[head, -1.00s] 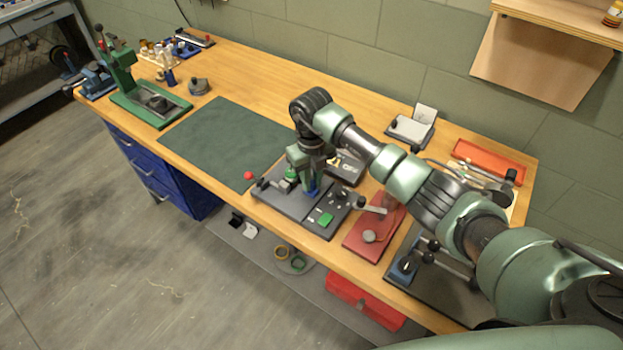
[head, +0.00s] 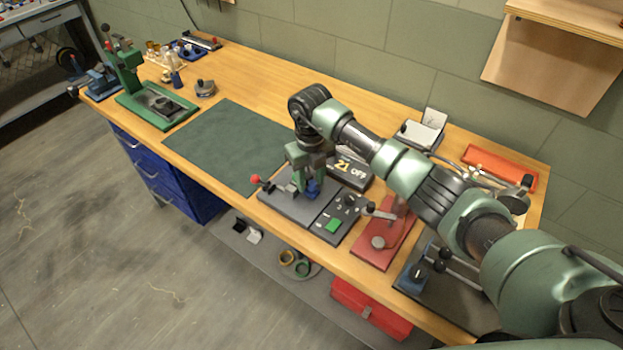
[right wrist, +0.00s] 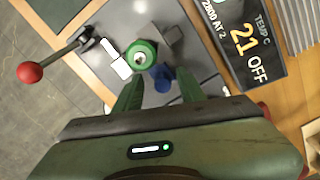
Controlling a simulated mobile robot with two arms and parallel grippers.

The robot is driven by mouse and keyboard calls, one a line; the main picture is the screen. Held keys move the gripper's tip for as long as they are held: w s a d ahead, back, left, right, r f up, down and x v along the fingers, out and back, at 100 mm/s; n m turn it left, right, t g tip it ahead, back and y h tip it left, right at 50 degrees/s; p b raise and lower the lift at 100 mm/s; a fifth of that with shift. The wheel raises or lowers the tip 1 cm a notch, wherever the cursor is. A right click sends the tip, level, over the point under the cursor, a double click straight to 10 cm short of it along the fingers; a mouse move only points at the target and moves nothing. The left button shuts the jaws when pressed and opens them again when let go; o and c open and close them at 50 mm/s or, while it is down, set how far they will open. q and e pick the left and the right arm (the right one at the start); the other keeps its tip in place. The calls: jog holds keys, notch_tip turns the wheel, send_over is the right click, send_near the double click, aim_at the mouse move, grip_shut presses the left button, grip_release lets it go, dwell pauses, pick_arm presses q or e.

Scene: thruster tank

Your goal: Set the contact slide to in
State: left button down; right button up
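The bench unit's grey base plate (head: 277,204) lies near the bench's front edge. In the right wrist view it carries a green round part (right wrist: 141,56), a small blue part (right wrist: 162,76) and a red-ball lever (right wrist: 30,72). No label shows which part is the contact slide or its setting. My right gripper (head: 308,188) points down over the plate. In the right wrist view its fingers (right wrist: 160,88) are apart, with the blue part between or just beyond the tips; contact cannot be told. The blue part (head: 313,187) also shows in the head view. My left gripper is not in view.
A black display (right wrist: 245,40) reading "21 OFF" stands behind the plate. A control panel with a green button (head: 333,225) adjoins it on the right, then a red fixture (head: 378,243). A green mat (head: 225,145) leaves clear room to the left.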

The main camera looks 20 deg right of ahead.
aim_at(311, 182)
dwell(0.4)
notch_tip(311, 182, up, 7)
jog(key=shift+d+f+b, duration=0.1)
jog(key=shift+b, duration=1.05)
jog(key=shift+r, duration=0.5)
jog(key=shift+f, duration=0.1)
